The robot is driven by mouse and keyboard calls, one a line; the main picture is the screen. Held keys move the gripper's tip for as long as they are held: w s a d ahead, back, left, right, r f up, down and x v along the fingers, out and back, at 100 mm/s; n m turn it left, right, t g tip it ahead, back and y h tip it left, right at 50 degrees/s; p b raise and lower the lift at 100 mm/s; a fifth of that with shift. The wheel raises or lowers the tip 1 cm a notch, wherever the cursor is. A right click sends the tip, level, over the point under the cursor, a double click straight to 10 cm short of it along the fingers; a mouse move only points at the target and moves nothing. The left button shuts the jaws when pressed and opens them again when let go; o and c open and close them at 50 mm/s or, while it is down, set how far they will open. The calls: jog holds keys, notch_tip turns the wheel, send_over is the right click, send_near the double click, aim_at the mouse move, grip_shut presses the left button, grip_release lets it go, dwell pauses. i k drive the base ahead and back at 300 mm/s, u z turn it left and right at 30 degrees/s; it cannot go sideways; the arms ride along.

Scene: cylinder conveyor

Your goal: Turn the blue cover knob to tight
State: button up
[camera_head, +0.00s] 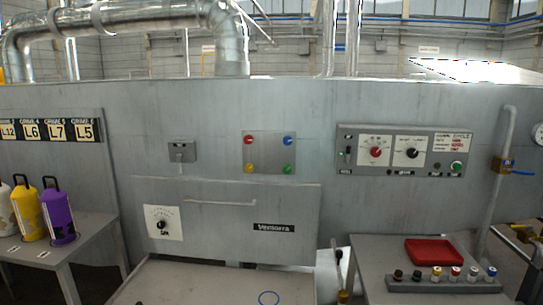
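The blue cover knob (289,140) sits at the upper right corner of a square grey cover plate (268,155) on the machine's front wall. A red knob (249,139) is at the plate's upper left, a yellow knob (249,168) at the lower left and a green knob (287,169) at the lower right. The blue knob is too small here to tell how far it is turned. My gripper is not in view.
Below the plate is a door panel with a bar handle (220,203) and a dial (162,224). A control panel (404,150) is to the right. Side tables hold bottles (58,212) at left and a red tray (430,252) at right. A lever (338,270) stands low between.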

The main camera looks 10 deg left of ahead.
aim_at(287, 141)
jog(key=k, duration=1.3)
jog(key=u, duration=0.25)
jog(key=i, duration=0.7)
jog(key=u, duration=0.75)
jog(key=i, duration=1.35)
jog(key=u, duration=0.35)
